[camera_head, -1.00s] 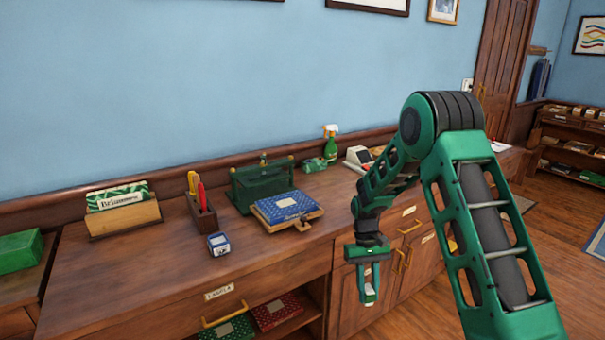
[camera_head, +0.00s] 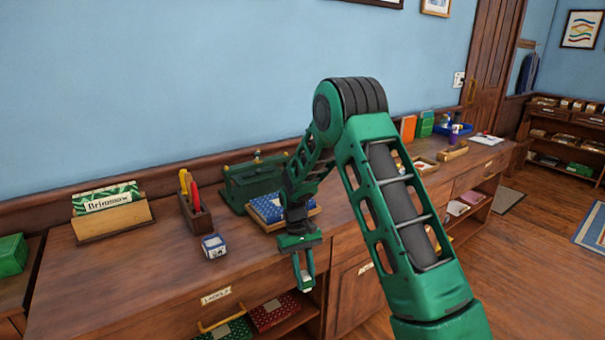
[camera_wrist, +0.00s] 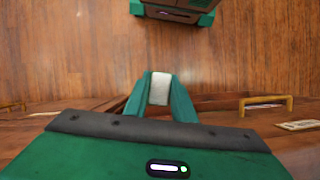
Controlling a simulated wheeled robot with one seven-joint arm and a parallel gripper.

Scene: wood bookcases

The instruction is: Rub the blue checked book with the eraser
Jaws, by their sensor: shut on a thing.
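My gripper (camera_head: 305,285) hangs pointing down, lower and nearer than the book, off the counter's front edge. It is shut on a small white block, seemingly the eraser (camera_wrist: 160,89), which shows between the fingers in the wrist view. The book is not seen in the wrist view.
A small blue-and-white box (camera_head: 213,245) and a pen holder (camera_head: 195,215) stand left of the book. A card holder (camera_head: 112,218) is farther left. A red book (camera_head: 272,312) lies in the open shelf below.

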